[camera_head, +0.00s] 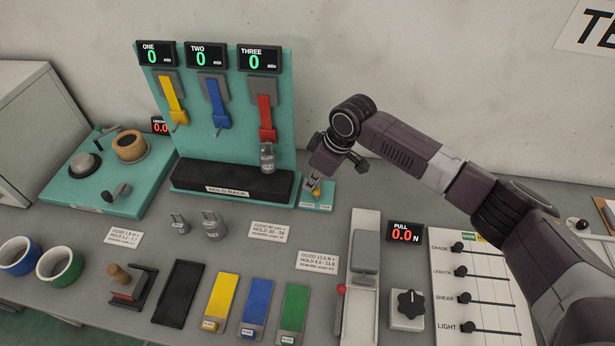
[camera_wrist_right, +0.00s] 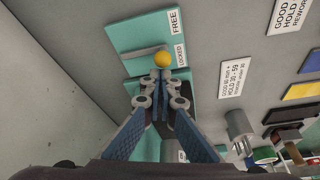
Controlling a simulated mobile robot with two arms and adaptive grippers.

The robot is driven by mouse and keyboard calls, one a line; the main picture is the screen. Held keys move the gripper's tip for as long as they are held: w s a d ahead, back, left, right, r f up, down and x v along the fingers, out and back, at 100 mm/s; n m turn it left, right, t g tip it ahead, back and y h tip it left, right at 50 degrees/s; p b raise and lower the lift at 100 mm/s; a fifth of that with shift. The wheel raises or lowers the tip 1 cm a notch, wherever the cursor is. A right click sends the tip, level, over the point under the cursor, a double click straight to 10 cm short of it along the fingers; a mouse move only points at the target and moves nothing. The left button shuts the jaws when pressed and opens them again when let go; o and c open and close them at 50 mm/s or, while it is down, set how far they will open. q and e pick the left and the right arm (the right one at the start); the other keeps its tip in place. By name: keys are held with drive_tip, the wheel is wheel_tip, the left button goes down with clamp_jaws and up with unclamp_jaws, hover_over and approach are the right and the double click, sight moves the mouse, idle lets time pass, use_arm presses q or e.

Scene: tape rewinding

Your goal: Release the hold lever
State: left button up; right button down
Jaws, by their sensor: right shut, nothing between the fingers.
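A small lever with a yellow knob (camera_head: 317,192) sits on a teal plate (camera_head: 326,205) at the right end of the HOLD BACK bar. In the right wrist view the yellow knob (camera_wrist_right: 162,59) is beside the LOCKED label (camera_wrist_right: 180,55), and the FREE label (camera_wrist_right: 174,21) is farther up the teal plate (camera_wrist_right: 135,36). My right gripper (camera_head: 313,183) is shut and empty, its tips close to the knob. In the wrist view the fingertips (camera_wrist_right: 161,77) are just below the knob; I cannot tell whether they touch it. My left gripper is out of view.
The teal panel (camera_head: 286,110) with yellow, blue and red levers stands behind the black HOLD BACK bar (camera_head: 230,184). A pull gauge with a red-knobbed lever (camera_head: 341,289) and a slider panel (camera_head: 470,270) are at front right.

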drive_tip(key=n, duration=0.1)
drive_tip(key=d+n+g, duration=0.1)
drive_tip(key=shift+s+d+n, duration=0.1)
drive_tip(key=shift+s+n, duration=0.15)
drive_tip(key=shift+n, duration=0.15)
drive_tip(key=shift+s+d+p, duration=0.35)
drive_tip(key=shift+s+p, duration=0.1)
drive_tip(key=shift+p, duration=0.35)
drive_tip(key=shift+s+d+f, duration=0.1)
drive_tip(key=shift+s, duration=0.05)
drive_tip(key=shift+d, duration=0.1)
